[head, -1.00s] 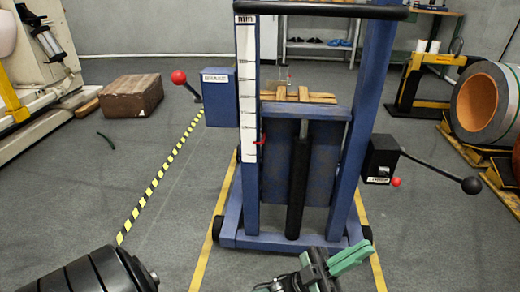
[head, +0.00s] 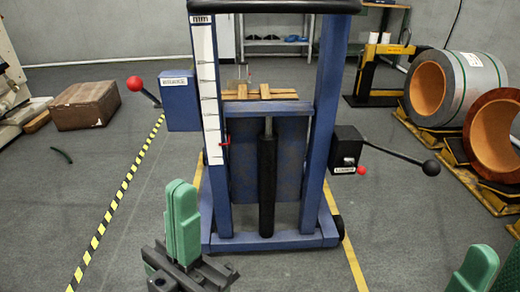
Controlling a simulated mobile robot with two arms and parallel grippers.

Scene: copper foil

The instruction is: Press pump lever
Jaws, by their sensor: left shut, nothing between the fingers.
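A blue lift frame (head: 322,150) stands upright in the middle. A black box (head: 346,147) on its right post carries a long black lever (head: 398,154) with a black ball (head: 431,167), sloping slightly down to the right. A small red knob (head: 361,171) sits under this box. My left gripper (head: 183,190), with green fingers, is shut and empty at lower left, in front of the frame's base and apart from the lever. My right gripper (head: 490,268) shows only as green finger parts at the bottom right corner, below the lever; the rest is cut off.
A blue box (head: 181,100) on the left post has a red-ball lever (head: 136,84). Large ringed rolls (head: 470,85) on yellow-black pallets stand at right. A brown block (head: 86,105) lies at left. Open grey floor lies between the frame and rolls.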

